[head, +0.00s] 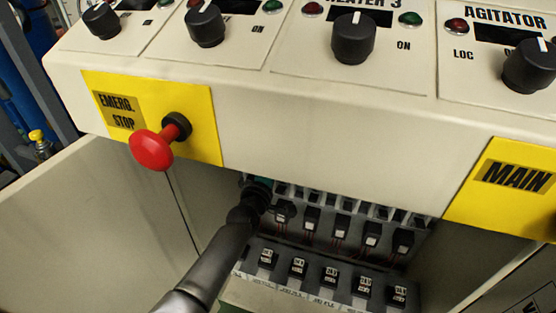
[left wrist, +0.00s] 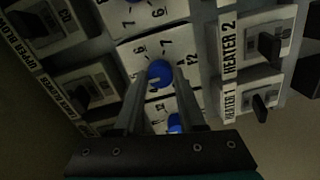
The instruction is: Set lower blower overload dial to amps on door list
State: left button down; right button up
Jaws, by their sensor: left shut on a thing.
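In the left wrist view, my left gripper (left wrist: 160,82) is shut on a round blue dial (left wrist: 159,71) set in a white plate with black numbers around it. A second blue dial (left wrist: 174,122) shows below it, partly hidden by a finger. The label beside the row is dim, so I cannot tell for sure which blower this dial belongs to. In the head view, my left arm reaches into the open cabinet, with the gripper (head: 258,188) dark and partly hidden at its upper left. No readable list of amps shows. My right gripper is out of view.
Black switches labelled HEATER 2 (left wrist: 270,46) and HEATER 1 (left wrist: 261,106) stand right of the dials, with more switches at left. The overhanging control panel (head: 330,120) carries a red emergency stop (head: 152,150) close above my arm. Rows of black breakers (head: 330,275) fill the cabinet.

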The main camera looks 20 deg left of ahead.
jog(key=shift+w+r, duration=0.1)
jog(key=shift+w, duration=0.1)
pick_arm(q)
jog(key=c, duration=0.5)
grip_release()
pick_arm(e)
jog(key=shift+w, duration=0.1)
pick_arm(q)
jog(key=shift+s, duration=0.1)
jog(key=s+p, duration=0.4)
jog(key=s, duration=1.1)
jog(key=shift+a+r, duration=0.3)
jog(key=shift+a, duration=0.15)
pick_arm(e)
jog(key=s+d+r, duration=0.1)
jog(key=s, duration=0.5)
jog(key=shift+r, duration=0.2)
